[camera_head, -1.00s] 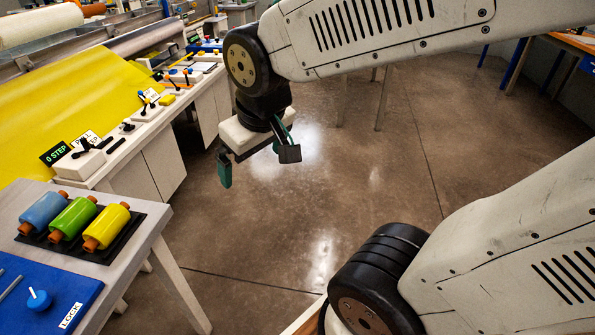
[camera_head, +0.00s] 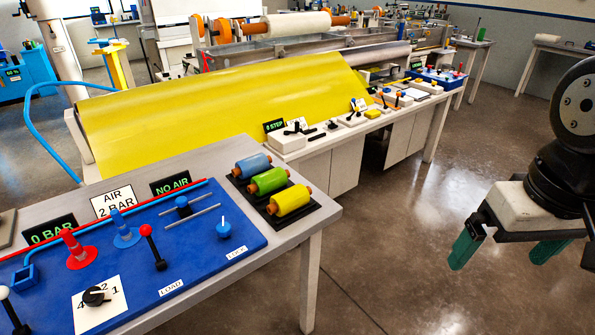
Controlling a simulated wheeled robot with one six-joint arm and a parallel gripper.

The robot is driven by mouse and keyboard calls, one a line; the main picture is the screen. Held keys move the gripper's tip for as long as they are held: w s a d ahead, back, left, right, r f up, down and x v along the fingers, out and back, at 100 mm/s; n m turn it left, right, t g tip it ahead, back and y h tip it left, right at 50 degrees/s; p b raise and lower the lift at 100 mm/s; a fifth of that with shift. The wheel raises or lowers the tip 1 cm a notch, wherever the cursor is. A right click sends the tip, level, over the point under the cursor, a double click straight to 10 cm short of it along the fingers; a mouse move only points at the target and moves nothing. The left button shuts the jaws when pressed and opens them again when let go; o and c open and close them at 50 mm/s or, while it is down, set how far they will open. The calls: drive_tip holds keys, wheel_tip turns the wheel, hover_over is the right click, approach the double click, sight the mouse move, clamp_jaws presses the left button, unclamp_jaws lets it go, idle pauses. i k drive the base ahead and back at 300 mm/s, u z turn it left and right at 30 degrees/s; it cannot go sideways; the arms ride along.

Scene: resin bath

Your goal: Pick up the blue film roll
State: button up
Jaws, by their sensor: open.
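The blue film roll (camera_head: 253,165) lies on a black tray (camera_head: 325,208) at the right end of the grey table (camera_head: 306,236). It is the farthest of three rolls, with orange-brown end cores. A green roll (camera_head: 269,181) lies beside it, and a yellow roll (camera_head: 289,201) lies nearest me. My gripper (camera_head: 506,252) is at the right of the view, over the floor. Its green-tipped fingers are apart, with nothing between them. It is well to the right of the rolls and clear of the table.
A blue control panel (camera_head: 185,243) with levers, knobs and cones fills the table left of the rolls. Behind stands a machine with a yellow sheet (camera_head: 230,105) and a white control counter (camera_head: 340,133). Open floor (camera_head: 400,250) lies between the table and my gripper.

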sight(250, 166)
drive_tip(key=i, duration=0.45)
drive_tip(key=u, duration=0.6)
drive_tip(key=i, duration=0.65)
drive_tip(key=u, duration=0.65)
